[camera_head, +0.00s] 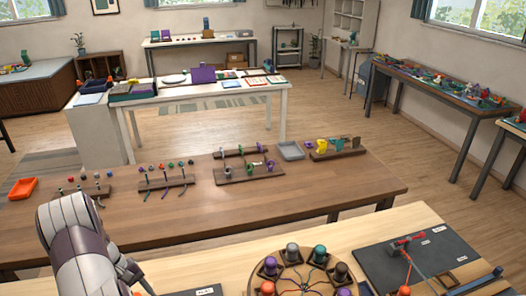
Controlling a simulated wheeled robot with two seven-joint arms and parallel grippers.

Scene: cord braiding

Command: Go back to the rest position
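A round wooden braiding disc (304,282) is at the bottom middle, cut off by the lower edge. My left arm (78,240) comes in at the lower left and bends down out of the picture. Its gripper fingers do not show. My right arm and gripper are not in view.
Behind is a brown table (225,215) with racks of small items, an orange tray (22,188) and a grey tray (291,151).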

